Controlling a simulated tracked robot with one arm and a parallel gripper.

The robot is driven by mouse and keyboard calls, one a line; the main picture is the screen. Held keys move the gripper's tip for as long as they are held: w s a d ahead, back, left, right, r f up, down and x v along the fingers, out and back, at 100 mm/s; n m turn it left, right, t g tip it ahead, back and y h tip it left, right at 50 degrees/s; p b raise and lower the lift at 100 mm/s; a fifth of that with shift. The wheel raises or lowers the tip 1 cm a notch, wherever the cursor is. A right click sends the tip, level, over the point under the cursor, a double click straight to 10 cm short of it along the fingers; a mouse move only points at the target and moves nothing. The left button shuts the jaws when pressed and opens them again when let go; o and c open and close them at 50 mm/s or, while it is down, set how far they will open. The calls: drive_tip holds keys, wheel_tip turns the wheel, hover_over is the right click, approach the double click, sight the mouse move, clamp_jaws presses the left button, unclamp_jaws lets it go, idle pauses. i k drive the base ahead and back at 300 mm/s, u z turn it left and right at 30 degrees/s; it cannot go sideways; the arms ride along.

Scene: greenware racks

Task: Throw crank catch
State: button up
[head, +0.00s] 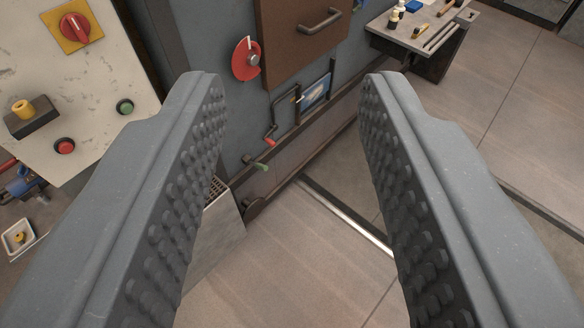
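My gripper (295,80) is wide open and empty, its two studded grey fingers filling the left and right of the head view. Between the fingers, low on the grey-blue cabinet wall, is a small crank-shaped rod with a red lower part (271,135). Just below it a short lever with a green tip (261,167) sticks out from the wall, apart from the fingers. I cannot tell for certain which of these is the crank catch. A red round dial (246,58) with a light pointer sits above them.
A brown panel with a handle (320,20) is above. A control panel (95,110) with a red rotary switch and buttons stands at left. A small bench (400,38) with tools is at upper right. A metal rail (345,215) crosses the floor, which is otherwise clear at right.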

sight(265, 168)
drive_tip(key=z, duration=0.2)
drive_tip(key=i, duration=1)
drive_tip(key=u, duration=0.05)
